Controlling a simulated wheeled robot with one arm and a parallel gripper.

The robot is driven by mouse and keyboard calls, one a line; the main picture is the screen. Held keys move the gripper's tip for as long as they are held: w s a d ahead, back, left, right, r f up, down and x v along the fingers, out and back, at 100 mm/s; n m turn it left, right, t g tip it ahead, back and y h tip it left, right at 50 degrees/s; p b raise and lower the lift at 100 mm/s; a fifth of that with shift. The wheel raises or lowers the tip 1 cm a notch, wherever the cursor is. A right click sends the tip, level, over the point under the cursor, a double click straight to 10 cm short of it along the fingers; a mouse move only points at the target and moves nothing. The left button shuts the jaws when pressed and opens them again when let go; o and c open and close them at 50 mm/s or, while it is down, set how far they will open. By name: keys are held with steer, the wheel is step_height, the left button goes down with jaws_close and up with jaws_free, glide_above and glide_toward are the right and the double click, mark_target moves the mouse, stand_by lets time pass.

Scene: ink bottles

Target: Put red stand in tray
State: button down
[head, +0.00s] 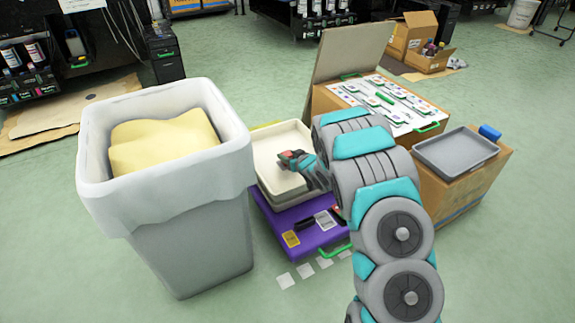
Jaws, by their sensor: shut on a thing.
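My arm reaches in from the lower right and my gripper (299,160) is over the cream tray (265,143). The gripper is shut on a small red thing, the red stand (286,155), of which only a little shows at the fingertips. The stand is inside the tray's outline in the picture; I cannot tell whether it touches the tray floor. The cream tray sits on a purple box (268,218). My arm hides the tray's right side.
A grey bin (190,240) with a white liner and yellow contents stands close on the left. A grey tray (455,152) and a blue item (490,132) are on a cardboard box at right. Behind is an open box with a white panel (400,100).

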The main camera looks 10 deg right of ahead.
steer(key=shift+f, duration=1.8)
steer(key=shift+f+b, duration=0.15)
steer(key=shift+b, duration=0.15)
steer(key=shift+c, duration=2.1)
jaws_free()
